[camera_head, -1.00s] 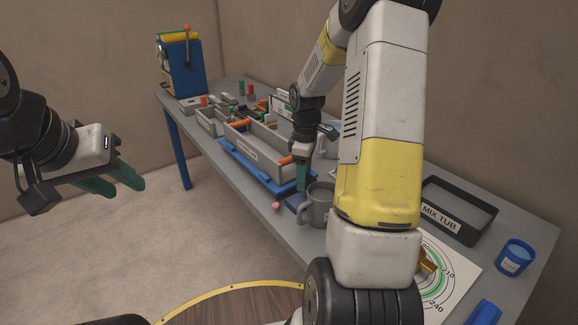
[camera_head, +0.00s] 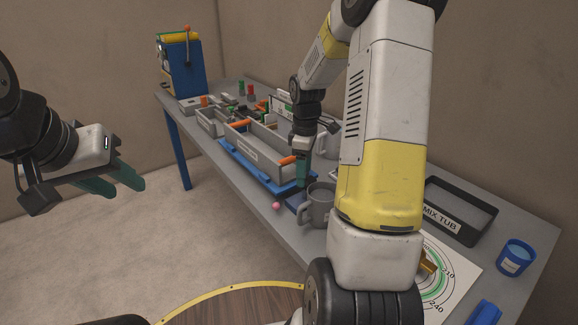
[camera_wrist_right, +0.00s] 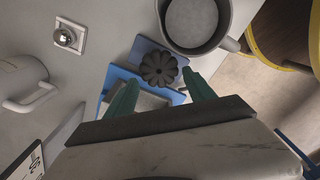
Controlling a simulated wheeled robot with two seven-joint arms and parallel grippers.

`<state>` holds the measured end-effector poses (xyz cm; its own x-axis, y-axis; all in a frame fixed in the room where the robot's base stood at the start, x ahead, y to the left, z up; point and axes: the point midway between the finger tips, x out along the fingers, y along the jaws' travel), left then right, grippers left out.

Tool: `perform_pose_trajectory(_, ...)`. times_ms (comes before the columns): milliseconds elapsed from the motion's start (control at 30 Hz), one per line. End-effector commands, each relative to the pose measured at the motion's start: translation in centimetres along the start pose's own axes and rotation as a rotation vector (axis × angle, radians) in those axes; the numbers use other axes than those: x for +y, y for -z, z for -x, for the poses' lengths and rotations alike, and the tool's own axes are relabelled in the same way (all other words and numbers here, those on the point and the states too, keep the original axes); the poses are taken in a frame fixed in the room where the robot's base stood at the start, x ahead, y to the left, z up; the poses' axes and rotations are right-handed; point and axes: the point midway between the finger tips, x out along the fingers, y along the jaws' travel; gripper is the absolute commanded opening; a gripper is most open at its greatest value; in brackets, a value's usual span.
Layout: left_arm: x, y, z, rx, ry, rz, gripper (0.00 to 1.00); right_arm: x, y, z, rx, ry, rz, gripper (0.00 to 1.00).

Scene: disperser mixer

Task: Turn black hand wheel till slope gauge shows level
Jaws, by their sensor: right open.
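The black hand wheel (camera_wrist_right: 159,69), with a scalloped rim, sits on a blue base (camera_wrist_right: 146,50) in the right wrist view. My right gripper (camera_wrist_right: 160,92) is open, its green fingers spread to either side and just short of the wheel in that view. Whether they touch it I cannot tell. In the head view my right gripper (camera_head: 303,172) points down beside the grey mug and hides the wheel. My left gripper (camera_head: 125,180) is open and empty, left of the table over the floor. I cannot make out the slope gauge.
A grey mug (camera_head: 319,206) stands close to the wheel; it also shows in the wrist view (camera_wrist_right: 194,48). A long grey tray (camera_head: 262,154) on a blue platform lies behind. A pink ball (camera_head: 277,206) is at the table edge. The mix tub (camera_head: 470,205) is at right.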

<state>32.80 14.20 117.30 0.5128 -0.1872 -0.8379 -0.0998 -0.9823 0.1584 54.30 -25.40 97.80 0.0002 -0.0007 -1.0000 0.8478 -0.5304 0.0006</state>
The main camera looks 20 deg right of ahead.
Motion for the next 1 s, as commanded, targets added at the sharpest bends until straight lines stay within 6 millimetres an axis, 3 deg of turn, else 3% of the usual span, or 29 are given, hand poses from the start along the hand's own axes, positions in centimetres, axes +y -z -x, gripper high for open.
perform_pose_trajectory(100,0.0,0.0,0.0,0.000,0.000,0.000,0.36,0.1,0.0,2.3,0.002,-0.004,0.000,0.63)
perform_pose_trajectory(300,0.0,0.0,0.0,0.000,0.000,0.000,0.36,0.1,0.0,5.0,0.001,-0.003,0.000,0.63)
perform_pose_trajectory(767,0.0,0.0,0.0,0.000,0.000,0.000,0.36,-0.1,0.0,6.0,0.002,-0.003,-0.004,0.63)
perform_pose_trajectory(867,0.0,0.0,0.0,0.000,0.000,0.000,0.36,-1.1,0.2,7.3,0.015,-0.024,-0.040,0.63)
perform_pose_trajectory(1000,0.0,0.0,0.0,0.000,0.000,0.000,0.36,-4.3,0.5,11.2,0.068,-0.086,-0.169,0.63)
